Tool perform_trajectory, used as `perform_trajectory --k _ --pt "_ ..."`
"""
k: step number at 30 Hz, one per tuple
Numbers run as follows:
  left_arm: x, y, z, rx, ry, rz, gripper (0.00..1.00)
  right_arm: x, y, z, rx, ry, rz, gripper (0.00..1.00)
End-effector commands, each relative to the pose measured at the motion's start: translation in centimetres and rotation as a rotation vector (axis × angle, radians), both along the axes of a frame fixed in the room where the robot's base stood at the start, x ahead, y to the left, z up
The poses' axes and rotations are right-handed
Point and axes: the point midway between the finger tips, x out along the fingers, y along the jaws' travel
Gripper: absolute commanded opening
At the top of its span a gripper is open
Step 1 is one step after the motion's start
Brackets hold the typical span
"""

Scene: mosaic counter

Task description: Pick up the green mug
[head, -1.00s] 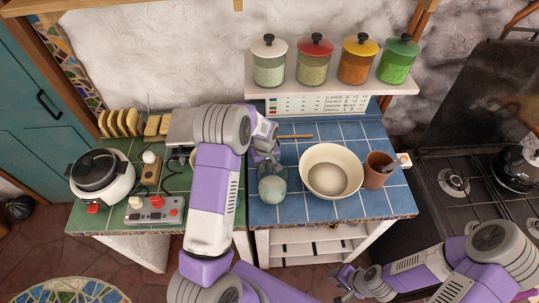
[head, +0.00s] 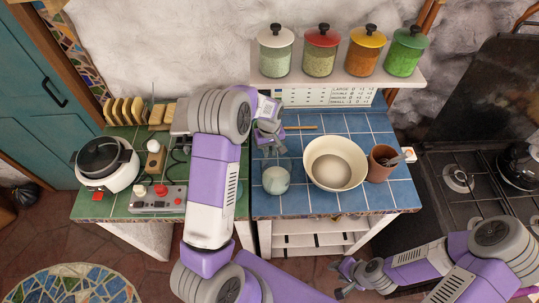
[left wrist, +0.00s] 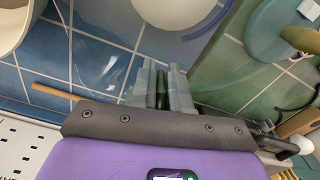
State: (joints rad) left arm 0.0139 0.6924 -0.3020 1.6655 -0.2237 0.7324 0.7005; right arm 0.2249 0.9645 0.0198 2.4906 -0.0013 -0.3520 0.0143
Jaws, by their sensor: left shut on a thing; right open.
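A pale green-white rounded vessel (head: 276,181), perhaps the green mug, stands on the blue tiles left of the cream bowl. Part of it shows at the top of the left wrist view (left wrist: 175,10). My left gripper (head: 270,150) is above and behind it, apart from it in the left wrist view. Its fingers (left wrist: 161,84) are closed on a clear, glass-like thing (left wrist: 100,72), faint against the tiles; its exact shape and tint are hard to tell. My right gripper (head: 344,277) is open and empty, low in front of the counter.
A cream bowl (head: 347,145) and a brown pot (head: 380,168) with utensils stand to the right. A wooden stick (head: 301,128) lies behind. Lidded jars (head: 320,55) line the shelf above. A cooker (head: 118,167) and control box (head: 158,200) are on the green counter.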

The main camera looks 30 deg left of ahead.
Motion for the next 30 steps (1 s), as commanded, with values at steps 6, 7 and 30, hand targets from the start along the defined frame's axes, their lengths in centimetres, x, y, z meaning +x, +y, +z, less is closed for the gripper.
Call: perform_trajectory --k 6,7,30 --pt "0.1 0.0 4.7 0.000 -0.007 0.000 0.00 0.0 0.0 0.0 0.000 0.000 0.000 0.43" --pt "0.1 0.0 5.3 0.000 -0.007 -0.001 0.00 0.0 0.0 0.1 0.000 0.000 0.000 0.43" --pt "8.0 -13.2 7.1 0.000 -0.001 -0.004 0.00 0.0 0.0 -1.0 0.000 0.000 0.000 0.43"
